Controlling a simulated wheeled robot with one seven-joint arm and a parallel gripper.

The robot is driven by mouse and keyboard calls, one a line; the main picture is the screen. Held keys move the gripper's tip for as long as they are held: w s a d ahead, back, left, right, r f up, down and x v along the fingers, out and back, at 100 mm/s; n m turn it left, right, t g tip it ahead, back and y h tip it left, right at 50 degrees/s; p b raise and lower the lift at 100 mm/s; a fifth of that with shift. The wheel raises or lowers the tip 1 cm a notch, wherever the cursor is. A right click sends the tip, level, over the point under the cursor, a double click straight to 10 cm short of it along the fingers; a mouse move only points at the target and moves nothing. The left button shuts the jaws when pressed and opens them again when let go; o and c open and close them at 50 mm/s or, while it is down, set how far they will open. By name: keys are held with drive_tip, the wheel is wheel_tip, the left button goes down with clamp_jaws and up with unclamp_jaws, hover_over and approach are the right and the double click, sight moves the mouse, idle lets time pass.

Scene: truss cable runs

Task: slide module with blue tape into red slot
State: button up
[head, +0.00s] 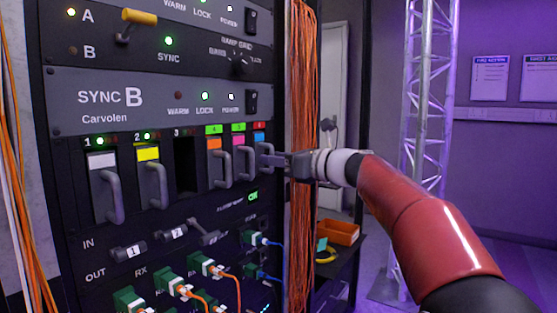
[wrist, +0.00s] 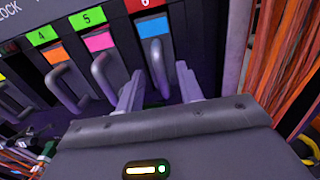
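The module with blue tape (wrist: 155,27) sits in the slot under the red label (wrist: 148,4), at the right end of the module row. Its face looks about level with its neighbours; any small gap is too fine to tell. It also shows in the head view (head: 260,138). My gripper (wrist: 160,82) is at the module's grey handle (wrist: 158,68), with one finger on each side and visible gaps between fingers and handle. It is open. In the head view my gripper (head: 270,160) hides most of this handle.
Modules with orange tape (head: 214,144) and pink tape (head: 238,140) stand close to the left. Slot 3 (head: 185,165) is an empty dark opening. Orange cables (head: 301,90) hang just right of the row. Connectors with cables (head: 206,265) stick out below.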

drive_tip(key=shift+d, duration=0.1)
drive_tip(key=b+v, duration=0.1)
drive_tip(key=v, duration=0.6)
drive_tip(key=s+a+f+n+g+h, duration=0.1)
drive_tip(key=s+f+n+g+h, duration=0.3)
drive_tip(key=s+f+n+h, duration=1.05)
drive_tip(key=s+d+f+n, duration=0.4)
drive_tip(key=s+f+n, duration=0.1)
drive_tip(key=s+f, duration=0.4)
drive_tip(key=s+d+f+n+g, duration=0.1)
drive_tip(key=s+d+f+n, duration=0.3)
drive_tip(key=s+f, duration=0.5)
drive_tip(key=shift+s+d+f+n, duration=0.25)
drive_tip(key=shift+s+n, duration=0.6)
drive_tip(key=shift+s, duration=0.1)
